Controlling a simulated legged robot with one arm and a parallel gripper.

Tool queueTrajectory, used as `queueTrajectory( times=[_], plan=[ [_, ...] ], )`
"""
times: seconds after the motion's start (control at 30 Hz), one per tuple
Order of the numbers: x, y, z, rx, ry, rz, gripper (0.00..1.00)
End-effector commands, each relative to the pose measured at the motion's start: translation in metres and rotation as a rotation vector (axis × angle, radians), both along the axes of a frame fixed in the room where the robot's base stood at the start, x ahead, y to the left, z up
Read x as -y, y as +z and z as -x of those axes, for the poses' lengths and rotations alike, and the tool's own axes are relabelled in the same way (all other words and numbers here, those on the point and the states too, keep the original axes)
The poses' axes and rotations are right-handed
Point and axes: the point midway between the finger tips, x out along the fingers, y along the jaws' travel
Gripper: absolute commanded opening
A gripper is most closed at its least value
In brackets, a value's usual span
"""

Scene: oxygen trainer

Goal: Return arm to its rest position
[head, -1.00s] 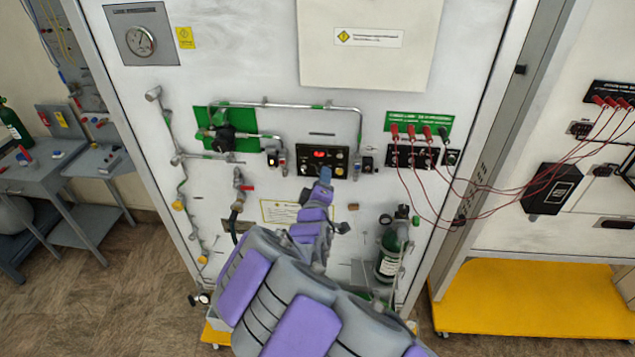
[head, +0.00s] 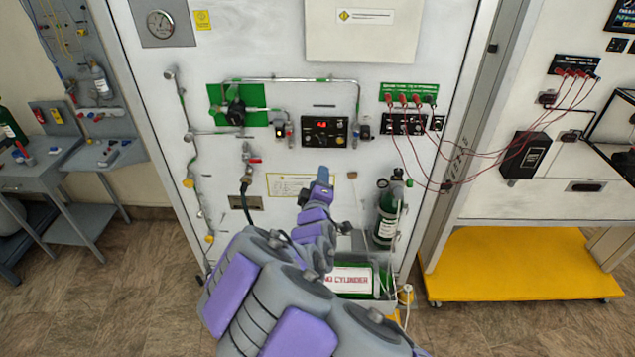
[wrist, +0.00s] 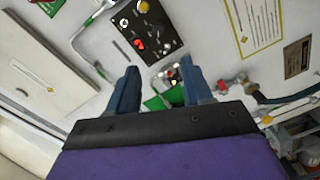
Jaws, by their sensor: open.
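My gripper (head: 322,176) shows in the head view in front of the white panel (head: 290,50), below the black control box (head: 323,132) with its lit red display. In the wrist view its two blue fingers (wrist: 158,92) stand apart with nothing between them. The control box (wrist: 145,28) lies beyond the fingertips there, at the upper middle, tilted. My purple and grey arm reaches up from the bottom of the head view and hides part of the lower panel.
A green cylinder (head: 387,215) stands upright right of my arm. Another green cylinder with a white label (head: 348,279) lies low behind my arm. Red cables (head: 420,165) hang at the right. A grey workbench (head: 60,175) stands at the left and a yellow base (head: 510,262) at the right.

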Motion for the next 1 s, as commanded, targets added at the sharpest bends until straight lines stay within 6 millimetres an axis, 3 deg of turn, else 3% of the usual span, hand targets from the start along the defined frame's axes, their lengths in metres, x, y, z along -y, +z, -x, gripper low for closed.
queueTrajectory(
  times=[0.37, 0.57, 0.77, 1.0],
  plan=[
    [0.004, 0.0, 0.001, -0.006, -0.004, -0.006, 0.5],
    [0.043, -0.004, 0.011, -0.13, -0.101, -0.125, 0.5],
    [0.094, -0.019, 0.057, -0.386, -0.276, -0.362, 0.5],
    [0.121, -0.035, 0.147, -0.698, -0.466, -0.628, 0.5]
  ],
)
